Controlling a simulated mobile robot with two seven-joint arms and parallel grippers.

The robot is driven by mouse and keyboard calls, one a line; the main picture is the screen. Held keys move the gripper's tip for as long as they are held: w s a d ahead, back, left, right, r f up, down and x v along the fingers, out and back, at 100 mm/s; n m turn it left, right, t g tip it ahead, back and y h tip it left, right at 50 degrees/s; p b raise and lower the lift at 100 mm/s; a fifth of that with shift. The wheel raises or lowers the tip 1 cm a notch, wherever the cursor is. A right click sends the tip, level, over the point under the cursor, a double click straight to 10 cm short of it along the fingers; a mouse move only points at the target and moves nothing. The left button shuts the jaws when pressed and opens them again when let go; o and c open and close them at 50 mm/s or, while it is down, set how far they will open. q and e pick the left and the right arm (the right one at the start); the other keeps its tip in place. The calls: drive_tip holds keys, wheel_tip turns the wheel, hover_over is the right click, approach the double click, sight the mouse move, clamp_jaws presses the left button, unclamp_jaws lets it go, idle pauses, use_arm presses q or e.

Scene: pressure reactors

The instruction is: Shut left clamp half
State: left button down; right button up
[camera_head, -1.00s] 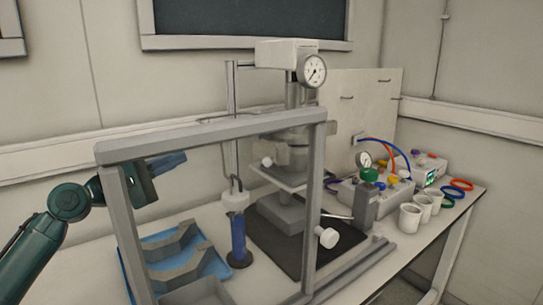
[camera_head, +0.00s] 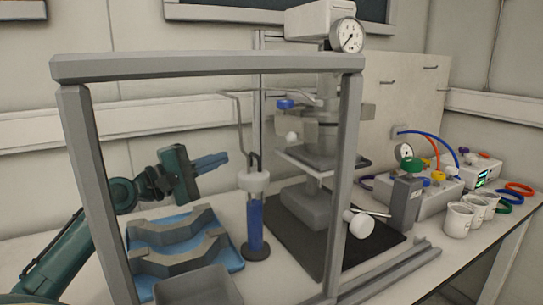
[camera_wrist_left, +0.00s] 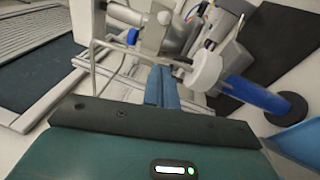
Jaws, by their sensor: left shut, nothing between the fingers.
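The reactor's clamp (camera_head: 305,128) is a grey metal collar around the vessel below the head with the pressure gauge (camera_head: 347,35). I cannot tell the state of its left half from here. My left gripper (camera_head: 226,160) is shut and empty, left of the reactor and apart from it, above the blue tray. In the left wrist view its blue fingers (camera_wrist_left: 162,88) are together and point toward the reactor's metal parts (camera_wrist_left: 155,35). A blue knob (camera_head: 285,104) shows at the left of the clamp, and also in the left wrist view (camera_wrist_left: 132,36). My right gripper is not in view.
A grey frame (camera_head: 210,66) stands in front of the reactor. A blue-filled cylinder (camera_head: 255,222) with bent tubing stands between gripper and reactor. A blue tray (camera_head: 232,257) holds grey cradles (camera_head: 180,258). White cups (camera_head: 458,220) and a control box (camera_head: 483,174) are at right.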

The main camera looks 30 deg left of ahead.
use_arm(q)
drive_tip(key=p+x, duration=0.1)
drive_tip(key=x, duration=0.4)
drive_tip(key=p+x, duration=0.1)
drive_tip(key=x, duration=0.4)
drive_tip(key=shift+w+r+p, duration=0.1)
drive_tip(key=shift+r+p, duration=0.15)
drive_tip(key=shift+p, duration=0.05)
drive_tip(key=shift+w+d+r+p, duration=0.15)
drive_tip(key=shift+w+d+p, duration=0.05)
drive_tip(key=shift+d+p, duration=0.4)
drive_tip(key=shift+w+d+r+p, duration=0.2)
drive_tip(key=shift+d+p, duration=0.2)
drive_tip(key=shift+p, duration=0.25)
drive_tip(key=shift+w+d+f+p, duration=0.2)
drive_tip(key=shift+w+d+p, duration=0.1)
drive_tip(key=shift+d+p, duration=0.5)
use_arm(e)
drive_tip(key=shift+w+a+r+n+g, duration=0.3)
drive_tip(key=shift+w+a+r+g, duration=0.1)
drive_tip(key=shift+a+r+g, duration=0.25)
use_arm(q)
drive_tip(key=shift+a, duration=0.1)
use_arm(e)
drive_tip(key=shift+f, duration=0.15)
